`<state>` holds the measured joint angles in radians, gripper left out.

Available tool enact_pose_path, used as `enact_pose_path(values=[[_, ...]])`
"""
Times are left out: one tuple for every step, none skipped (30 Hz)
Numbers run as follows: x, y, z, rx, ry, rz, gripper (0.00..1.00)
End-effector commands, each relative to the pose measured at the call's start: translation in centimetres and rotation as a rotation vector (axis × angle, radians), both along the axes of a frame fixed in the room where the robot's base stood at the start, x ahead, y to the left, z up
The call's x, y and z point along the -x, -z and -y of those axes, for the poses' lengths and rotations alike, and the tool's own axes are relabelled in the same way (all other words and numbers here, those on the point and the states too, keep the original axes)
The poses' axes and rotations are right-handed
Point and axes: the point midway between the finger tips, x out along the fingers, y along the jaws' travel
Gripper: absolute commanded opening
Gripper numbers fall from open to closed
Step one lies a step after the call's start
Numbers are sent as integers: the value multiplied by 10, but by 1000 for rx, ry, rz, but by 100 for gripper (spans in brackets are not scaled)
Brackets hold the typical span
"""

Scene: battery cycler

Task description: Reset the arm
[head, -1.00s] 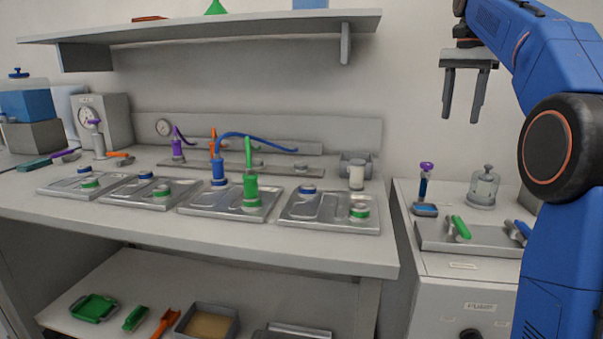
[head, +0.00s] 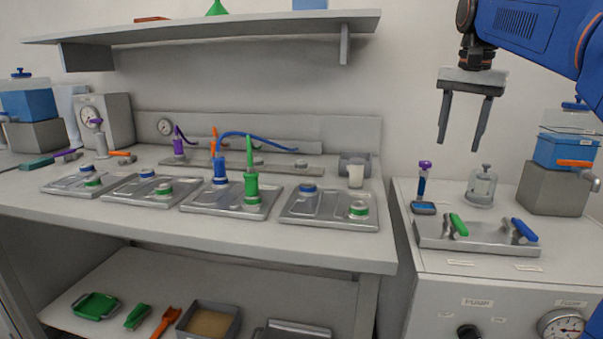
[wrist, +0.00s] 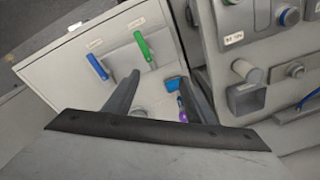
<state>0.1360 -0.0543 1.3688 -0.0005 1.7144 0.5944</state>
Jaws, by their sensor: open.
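My gripper (head: 462,120) hangs in the air at the upper right of the head view, fingers pointing down, above the pump cabinet (head: 440,290). Its two fingers are apart with nothing between them. In the wrist view, my gripper (wrist: 160,98) also shows two spread, empty fingers. Below it there is a plate with a green-handled valve (head: 457,225) and a blue-handled valve (head: 524,230). The same green handle (wrist: 143,46) and blue handle (wrist: 97,66) show in the wrist view, clear of the fingers.
On the bench, several metal trays (head: 330,219) hold blue and green fittings; blue and green connectors (head: 250,187) stand on one. A glass jar (head: 482,187), a purple-topped tube (head: 423,180) and a blue container (head: 566,150) stand on the cabinet. A shelf (head: 215,27) spans the wall.

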Motion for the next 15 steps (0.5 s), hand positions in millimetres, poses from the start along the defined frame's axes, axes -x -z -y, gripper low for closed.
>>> enact_pose_path(values=[[15, 9, -6, 4, -32, 12, 50], [22, 14, -8, 7, -51, 19, 50], [32, 22, -12, 12, -77, 29, 50], [38, 28, -14, 16, -97, 38, 50], [45, 34, -17, 18, -116, 44, 50], [55, 43, -20, 23, -142, 56, 50], [62, 50, -23, 27, -161, 65, 50], [69, 57, -25, 31, -181, 71, 50], [80, 66, -28, 36, -207, 81, 50], [87, 74, -30, 40, -225, 89, 50], [94, 82, -32, 44, -245, 97, 50], [104, 92, -35, 49, -270, 107, 50], [112, 100, -37, 54, -291, 115, 50], [119, 108, -39, 58, -308, 122, 50], [129, 120, -42, 64, -334, 132, 50]])
